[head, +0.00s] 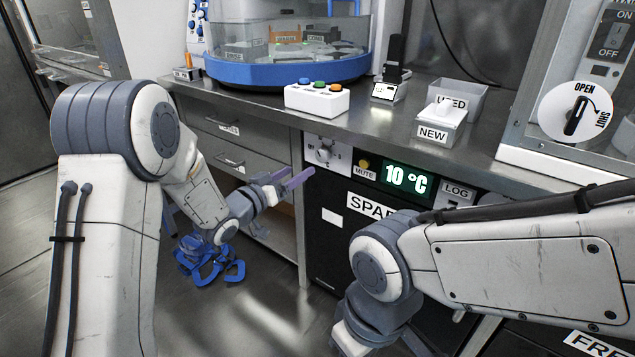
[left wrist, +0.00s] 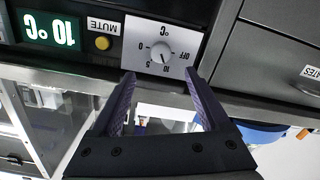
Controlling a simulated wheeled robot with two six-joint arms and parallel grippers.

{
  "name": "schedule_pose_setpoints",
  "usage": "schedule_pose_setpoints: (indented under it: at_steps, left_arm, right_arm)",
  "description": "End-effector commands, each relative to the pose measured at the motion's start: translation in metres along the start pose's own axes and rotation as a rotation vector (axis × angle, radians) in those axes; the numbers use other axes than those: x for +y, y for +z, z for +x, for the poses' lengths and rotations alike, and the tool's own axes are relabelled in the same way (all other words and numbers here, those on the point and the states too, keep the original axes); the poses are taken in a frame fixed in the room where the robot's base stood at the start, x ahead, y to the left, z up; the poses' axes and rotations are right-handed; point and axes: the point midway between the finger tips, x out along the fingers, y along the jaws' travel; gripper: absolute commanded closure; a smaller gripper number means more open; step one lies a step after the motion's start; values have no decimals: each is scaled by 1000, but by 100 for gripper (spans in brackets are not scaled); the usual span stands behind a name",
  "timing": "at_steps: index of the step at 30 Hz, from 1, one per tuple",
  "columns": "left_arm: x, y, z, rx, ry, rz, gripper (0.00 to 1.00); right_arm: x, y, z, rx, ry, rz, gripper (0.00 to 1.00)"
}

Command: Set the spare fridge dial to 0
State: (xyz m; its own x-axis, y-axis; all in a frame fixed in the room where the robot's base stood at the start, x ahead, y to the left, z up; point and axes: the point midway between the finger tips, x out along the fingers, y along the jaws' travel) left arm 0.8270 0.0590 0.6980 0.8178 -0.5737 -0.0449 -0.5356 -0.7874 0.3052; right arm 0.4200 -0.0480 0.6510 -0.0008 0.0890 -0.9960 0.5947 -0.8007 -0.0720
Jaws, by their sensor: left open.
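The spare fridge dial (head: 324,153) is a pale round knob on a white plate at the top left of the black SPARE fridge (head: 345,232). In the left wrist view, upside down, the dial (left wrist: 162,52) shows with a °C scale and an OFF mark; its pointer seems near the 10 mark. The green display (head: 406,179) reads 10 °C. My left gripper (head: 297,178) is open and empty, just in front of the panel. In the left wrist view its purple fingers (left wrist: 160,80) point at the dial plate, one each side, apart from the knob. My right gripper is not visible.
A yellow MUTE button (head: 364,164) sits right of the dial, with a LOG label (head: 457,191) beyond the display. Drawers (head: 228,128) adjoin on the left. The counter above holds a three-button box (head: 317,100) and a NEW bin (head: 440,128). Blue looped objects (head: 208,262) lie low behind my left arm.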

Motion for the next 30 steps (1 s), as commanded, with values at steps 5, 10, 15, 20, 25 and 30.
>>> schedule_pose_setpoints:
  at_steps: [5, 10, 15, 20, 25, 30]
  left_arm:
    - [-6, 7, 4, 38, 32, -16, 21]
    - [-4, 6, 28, 40, 35, -17, 21]
    - [-4, 6, 62, 39, 33, -15, 21]
    - [-3, 4, 87, 39, 32, -16, 21]
    - [-2, 2, 101, 38, 31, -17, 21]
    - [-2, 1, 104, 37, 30, -17, 21]
  right_arm:
    - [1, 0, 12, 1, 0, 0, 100]
    - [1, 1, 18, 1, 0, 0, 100]
    - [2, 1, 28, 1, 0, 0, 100]
    - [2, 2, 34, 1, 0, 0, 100]
    - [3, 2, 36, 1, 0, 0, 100]
    - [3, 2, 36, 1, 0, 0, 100]
